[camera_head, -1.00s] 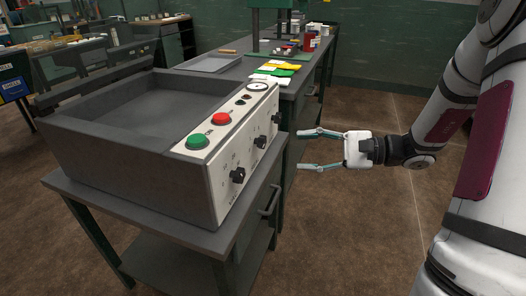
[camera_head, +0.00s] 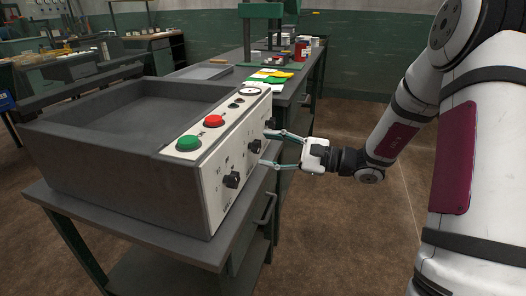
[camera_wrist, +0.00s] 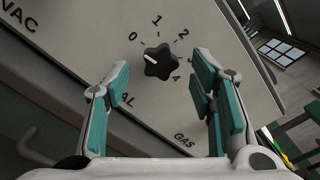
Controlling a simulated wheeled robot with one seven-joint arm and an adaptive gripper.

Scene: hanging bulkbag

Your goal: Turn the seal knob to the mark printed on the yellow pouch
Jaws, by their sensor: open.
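The seal knob (camera_head: 255,146) is the middle black knob on the white front panel. In the wrist view the seal knob (camera_wrist: 161,62) is lobed, with a small white pointer mark towards the 0. The printed scale around it runs 0 to 4, with the 3 partly hidden by a finger. The label below is partly covered; "AL" shows. My gripper (camera_head: 270,148) is open, its fingers pointing at the panel. In the wrist view my gripper (camera_wrist: 160,76) has a finger on either side of the knob, not closed on it. The yellow pouch (camera_head: 286,73) lies on the back bench; its print is too small to read.
The grey machine (camera_head: 105,165) stands on a dark table, with a green button (camera_head: 188,143), a red button (camera_head: 214,121) and a round gauge (camera_head: 249,92) on top. A nearer knob (camera_head: 232,180) and a farther knob (camera_head: 270,123) flank the seal knob. A green pouch (camera_head: 272,79) lies beside the yellow one.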

